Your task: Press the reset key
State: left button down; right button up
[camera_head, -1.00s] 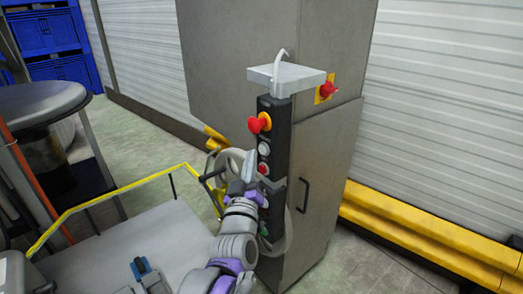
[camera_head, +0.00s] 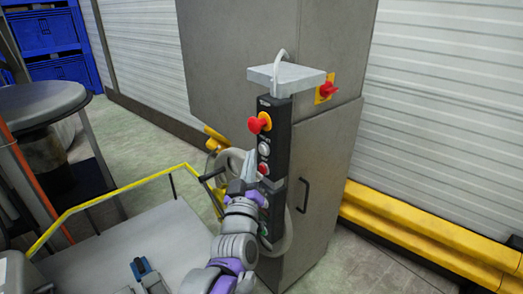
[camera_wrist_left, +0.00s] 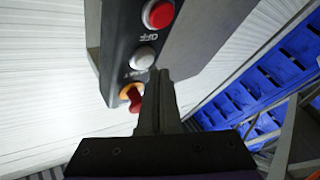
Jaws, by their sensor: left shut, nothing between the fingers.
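The black control panel (camera_head: 276,140) stands upright on the front edge of the grey cabinet. Its white key (camera_head: 264,148) sits between the red emergency knob (camera_head: 265,122) and a red key (camera_head: 263,169). In the left wrist view, the white key (camera_wrist_left: 144,57) has a partly hidden label ending in "ET", and the red key (camera_wrist_left: 158,14) is marked "OFF". My left gripper (camera_head: 251,157) is shut and empty, its tips just beside the white key. In the wrist view, the fingertips (camera_wrist_left: 156,74) overlap the panel edge near this key; contact cannot be told. My right gripper is out of view.
A grey plate (camera_head: 287,78) juts out above the panel. A red rotary switch (camera_head: 327,87) and a handle (camera_head: 303,195) are on the cabinet (camera_head: 325,180). A yellow rail (camera_head: 110,195) and a hose loop lie left of the panel. Yellow barriers (camera_head: 430,235) line the right wall.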

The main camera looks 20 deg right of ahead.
pick_arm(q)
jog(key=shift+d, duration=0.1)
jog(key=shift+w+d, duration=0.15)
jog(key=shift+d, duration=0.15)
jog(key=shift+w+d, duration=0.1)
jog(key=shift+d, duration=0.25)
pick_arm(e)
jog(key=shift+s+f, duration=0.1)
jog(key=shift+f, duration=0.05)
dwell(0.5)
pick_arm(q)
jog(key=shift+a, duration=0.15)
jog(key=shift+s+a, duration=0.25)
jog(key=shift+a, duration=0.4)
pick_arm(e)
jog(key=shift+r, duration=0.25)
pick_arm(q)
jog(key=a, duration=0.1)
jog(key=s+a+p, duration=0.1)
jog(key=a, duration=0.2)
jog(key=shift+s+a, duration=0.35)
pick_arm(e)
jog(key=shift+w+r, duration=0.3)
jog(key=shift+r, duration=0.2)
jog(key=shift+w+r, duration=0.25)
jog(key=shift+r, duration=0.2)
